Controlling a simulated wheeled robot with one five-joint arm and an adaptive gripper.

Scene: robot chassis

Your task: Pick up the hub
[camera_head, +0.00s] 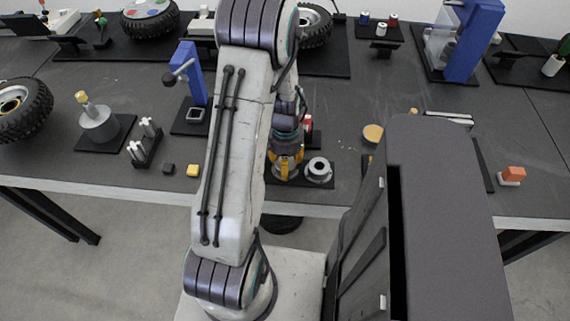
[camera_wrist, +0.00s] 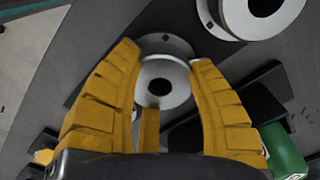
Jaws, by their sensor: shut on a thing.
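A light grey round hub (camera_wrist: 178,76) with a centre hole sits between the yellow fingers of my gripper (camera_wrist: 166,62) in the wrist view. The fingers are shut on its sides. In the head view my gripper (camera_head: 286,168) points down close above the table's near edge, and the hub in it is hidden by the fingers. A second grey round part (camera_head: 319,168) with a centre hole lies on a dark plate just right of my gripper, and it also shows at the top right of the wrist view (camera_wrist: 284,24).
A black block (camera_head: 168,169) and a yellow block (camera_head: 193,171) lie left of my arm. A blue stand (camera_head: 190,80) rises behind them. A tan disc (camera_head: 373,133) and an orange block (camera_head: 513,173) lie to the right. A green item (camera_wrist: 284,150) is beside the right finger.

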